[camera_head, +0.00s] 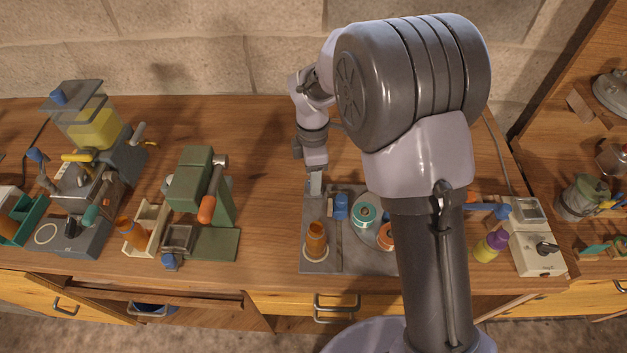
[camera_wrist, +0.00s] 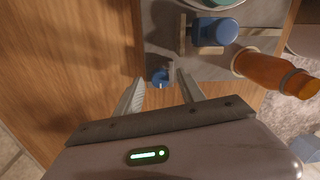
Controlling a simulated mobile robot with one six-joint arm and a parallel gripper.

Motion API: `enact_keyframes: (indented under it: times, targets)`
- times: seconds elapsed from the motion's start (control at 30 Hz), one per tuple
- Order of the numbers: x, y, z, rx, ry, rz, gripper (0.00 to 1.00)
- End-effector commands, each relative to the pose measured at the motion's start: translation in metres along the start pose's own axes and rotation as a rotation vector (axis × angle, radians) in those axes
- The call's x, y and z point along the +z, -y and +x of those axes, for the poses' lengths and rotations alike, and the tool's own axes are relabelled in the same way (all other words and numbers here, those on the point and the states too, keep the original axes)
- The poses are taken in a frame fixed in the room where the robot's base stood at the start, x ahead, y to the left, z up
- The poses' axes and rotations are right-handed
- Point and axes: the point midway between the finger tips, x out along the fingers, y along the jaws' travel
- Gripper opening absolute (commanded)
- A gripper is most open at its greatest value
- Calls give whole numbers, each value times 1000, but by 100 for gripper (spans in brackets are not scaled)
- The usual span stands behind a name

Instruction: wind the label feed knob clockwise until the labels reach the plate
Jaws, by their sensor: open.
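The labelling device has a flat grey base (camera_head: 345,262) on the bench. A teal roll (camera_head: 364,214) and an orange roll (camera_head: 386,236) sit on it, the latter partly behind my arm. An amber bottle (camera_head: 316,240) stands at its near left and shows with its orange cap in the wrist view (camera_wrist: 268,70). A larger blue part (camera_head: 341,206) stands beside the teal roll. My gripper (camera_head: 315,192) is open above the base's far left corner. In the wrist view, a small blue knob (camera_wrist: 161,75) shows between its fingertips. I cannot tell whether they touch it. Label position is unclear.
A green press (camera_head: 195,180) with an orange-handled lever stands left of the device. A yellow-filled machine (camera_head: 88,125) is farther left. A purple-capped bottle (camera_head: 490,246) and a cream box (camera_head: 536,250) are at the right. Bare wood lies behind the device.

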Motion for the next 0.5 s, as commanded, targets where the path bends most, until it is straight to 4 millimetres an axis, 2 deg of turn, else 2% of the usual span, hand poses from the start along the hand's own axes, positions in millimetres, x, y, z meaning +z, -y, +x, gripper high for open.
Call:
enact_keyframes:
  times: [0.27,0.37,0.5]
  targets:
    - [0,0,3,1,0,0,46]
    - [0,0,3,1,0,0,31]
    - [0,0,3,1,0,0,3]
